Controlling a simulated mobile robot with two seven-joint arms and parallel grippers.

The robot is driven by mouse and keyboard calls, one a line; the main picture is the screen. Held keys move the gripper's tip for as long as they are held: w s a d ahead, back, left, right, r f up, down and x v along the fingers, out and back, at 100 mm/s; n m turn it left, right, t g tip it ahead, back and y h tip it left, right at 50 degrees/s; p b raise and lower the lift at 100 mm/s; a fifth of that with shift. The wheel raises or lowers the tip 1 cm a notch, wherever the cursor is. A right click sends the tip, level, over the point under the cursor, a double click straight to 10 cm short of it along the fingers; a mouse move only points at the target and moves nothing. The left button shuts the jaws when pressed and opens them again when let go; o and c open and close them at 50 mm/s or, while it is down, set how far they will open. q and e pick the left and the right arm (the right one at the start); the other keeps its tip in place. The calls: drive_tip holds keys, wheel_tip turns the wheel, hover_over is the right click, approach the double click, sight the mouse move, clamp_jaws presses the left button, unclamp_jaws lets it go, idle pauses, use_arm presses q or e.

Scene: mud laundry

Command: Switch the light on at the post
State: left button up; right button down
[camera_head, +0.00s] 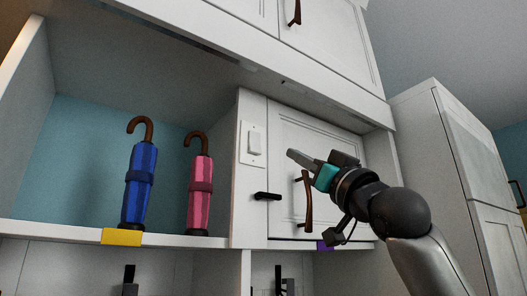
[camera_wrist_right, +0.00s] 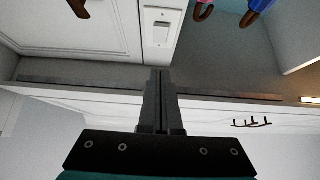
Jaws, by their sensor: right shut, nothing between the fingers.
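The white light switch (camera_head: 254,143) sits on a white plate high on the white post (camera_head: 247,190), between the open shelf and the cabinet door. It also shows in the right wrist view (camera_wrist_right: 161,32), beyond the fingertips. My right gripper (camera_head: 292,155) is shut and empty, its fingers pointing left toward the switch plate, a little to its right in the head view. In the right wrist view the closed fingers (camera_wrist_right: 161,72) appear in line with the switch, with a visible gap between them. I cannot tell whether the rocker is on or off. My left gripper is not in view.
A dark hook (camera_head: 267,196) sticks out of the post below the switch. A cabinet door (camera_head: 320,150) with a brown handle (camera_head: 307,201) lies behind my right gripper. A blue umbrella (camera_head: 139,185) and a pink umbrella (camera_head: 200,190) stand on the shelf at left.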

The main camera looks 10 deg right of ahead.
sight(256, 150)
drive_tip(key=shift+w, duration=0.1)
drive_tip(key=p+x, duration=0.2)
drive_tip(key=x, duration=0.2)
drive_tip(key=w+f+p+x, duration=0.1)
drive_tip(key=p+x, duration=0.1)
drive_tip(key=x, duration=0.2)
drive_tip(key=f+p+x, duration=0.1)
drive_tip(key=p+x, duration=0.1)
drive_tip(key=x, duration=0.2)
drive_tip(key=shift+w+a+r, duration=0.2)
drive_tip(key=shift+w+a, duration=0.1)
drive_tip(key=shift+a, duration=0.1)
drive_tip(key=shift+w+a+f+p, duration=0.1)
drive_tip(key=shift+w+p, duration=0.15)
drive_tip(key=shift+p, duration=0.05)
drive_tip(key=shift+w+a+p, duration=0.15)
drive_tip(key=shift+w+p, duration=0.2)
drive_tip(key=shift+p, duration=0.25)
drive_tip(key=shift+f, duration=0.15)
